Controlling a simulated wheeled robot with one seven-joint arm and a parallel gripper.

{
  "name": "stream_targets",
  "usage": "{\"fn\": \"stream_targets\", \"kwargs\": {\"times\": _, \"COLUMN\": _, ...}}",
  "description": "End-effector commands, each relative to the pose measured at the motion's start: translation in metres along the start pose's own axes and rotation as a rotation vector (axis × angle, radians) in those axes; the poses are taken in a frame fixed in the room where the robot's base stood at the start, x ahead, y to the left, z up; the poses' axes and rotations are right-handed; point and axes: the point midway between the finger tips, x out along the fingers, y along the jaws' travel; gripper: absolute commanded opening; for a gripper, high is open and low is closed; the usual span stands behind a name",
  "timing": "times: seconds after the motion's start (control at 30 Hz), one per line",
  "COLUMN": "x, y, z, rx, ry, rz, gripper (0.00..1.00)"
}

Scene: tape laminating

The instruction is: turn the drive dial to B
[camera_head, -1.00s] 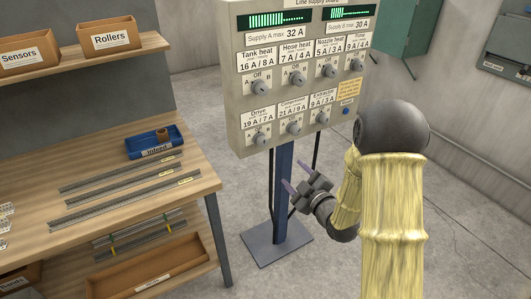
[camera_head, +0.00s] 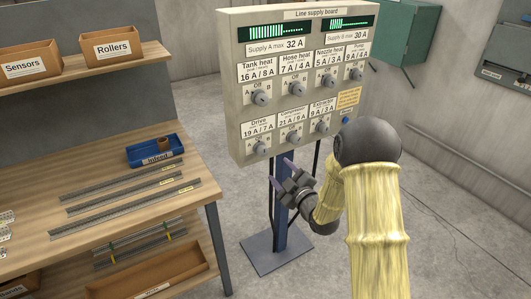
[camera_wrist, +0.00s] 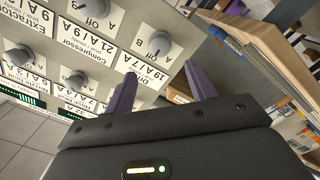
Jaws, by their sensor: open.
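The drive dial (camera_head: 260,148) is a small grey knob at the lower left of the line supply board (camera_head: 234,100), under the label "Drive 19 A / 7 A". It has Off above and A and B at its sides; I cannot tell for sure which mark it points at. In the wrist view the drive dial (camera_wrist: 160,43) shows beyond the fingers, with the picture turned over. My gripper (camera_head: 281,173) is open and empty, below and in front of the board's lower edge, apart from the dial. Its two purple fingers (camera_wrist: 160,80) are spread.
The compressor dial (camera_head: 294,137) and extractor dial (camera_head: 322,126) sit to the right of the drive dial, with several heat and pump dials above. A blue post (camera_head: 282,200) carries the board. A wooden workbench (camera_head: 120,240) stands to the left.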

Motion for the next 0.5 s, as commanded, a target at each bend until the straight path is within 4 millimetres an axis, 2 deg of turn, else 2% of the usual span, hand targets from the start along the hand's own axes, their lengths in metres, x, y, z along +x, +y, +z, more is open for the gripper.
{"fn": "stream_targets", "kwargs": {"times": 0.1, "x": 0.021, "y": 0.001, "z": -0.002, "rx": -0.001, "ry": 0.003, "rz": 0.0, "gripper": 0.56}}
{"fn": "stream_targets", "kwargs": {"times": 0.5, "x": 0.083, "y": 0.001, "z": -0.002, "rx": 0.0, "ry": 0.002, "rz": 0.001, "gripper": 0.56}}
